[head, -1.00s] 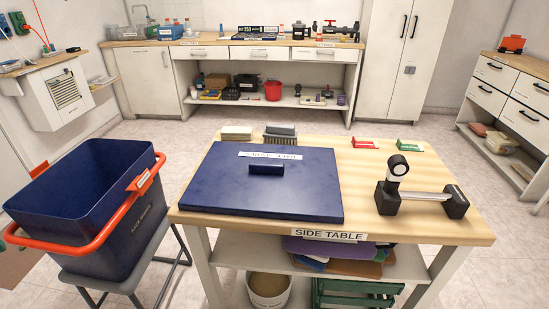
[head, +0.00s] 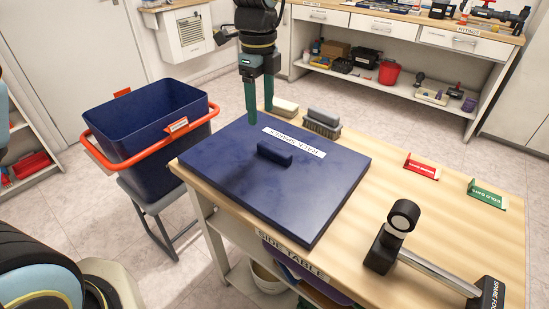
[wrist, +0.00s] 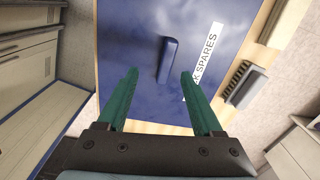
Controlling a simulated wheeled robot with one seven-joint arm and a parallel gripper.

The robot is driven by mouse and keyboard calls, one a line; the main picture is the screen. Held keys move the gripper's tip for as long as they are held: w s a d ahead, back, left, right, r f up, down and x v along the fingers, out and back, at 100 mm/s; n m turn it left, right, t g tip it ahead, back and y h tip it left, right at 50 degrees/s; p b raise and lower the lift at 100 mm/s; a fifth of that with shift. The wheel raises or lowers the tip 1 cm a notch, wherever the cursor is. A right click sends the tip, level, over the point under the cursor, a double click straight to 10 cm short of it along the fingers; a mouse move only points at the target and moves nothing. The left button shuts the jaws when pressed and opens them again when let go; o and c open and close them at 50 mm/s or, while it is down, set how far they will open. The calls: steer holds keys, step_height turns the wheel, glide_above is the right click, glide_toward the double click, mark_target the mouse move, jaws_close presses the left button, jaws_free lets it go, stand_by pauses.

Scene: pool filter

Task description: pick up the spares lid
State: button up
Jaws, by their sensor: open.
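The spares lid (head: 310,190) is a flat dark blue panel with a raised bar handle (head: 275,153) and a white label. It lies flat on the side table (head: 425,205). My gripper (head: 260,102) has green fingers and is open and empty, above the lid's far left part. In the wrist view, the handle (wrist: 167,59) lies ahead of and between the two spread fingertips (wrist: 159,74), apart from both. The lid (wrist: 120,50) fills the middle of that view, with its label (wrist: 205,60) behind the right finger.
A brush (head: 323,122) and a pale block (head: 285,106) lie beyond the lid. Red (head: 422,168) and green (head: 487,194) holders and a black-and-metal fixture (head: 400,228) are to the right.

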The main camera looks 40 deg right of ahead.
mark_target(274, 148)
steer(key=shift+m, duration=0.8)
steer(key=f, duration=0.1)
steer(key=s+d+f, duration=0.1)
steer(key=f, duration=0.2)
steer(key=shift+s+d+f+p, duration=0.3)
steer(key=shift+s, duration=0.05)
steer(key=shift+d+f+p, duration=0.2)
steer(key=shift+f+p, duration=0.2)
steer(key=shift+f, duration=1.15)
steer(key=shift+d+f+p, duration=0.15)
steer(key=shift+f+p, duration=0.25)
steer(key=shift+f, duration=1.15)
jaws_close()
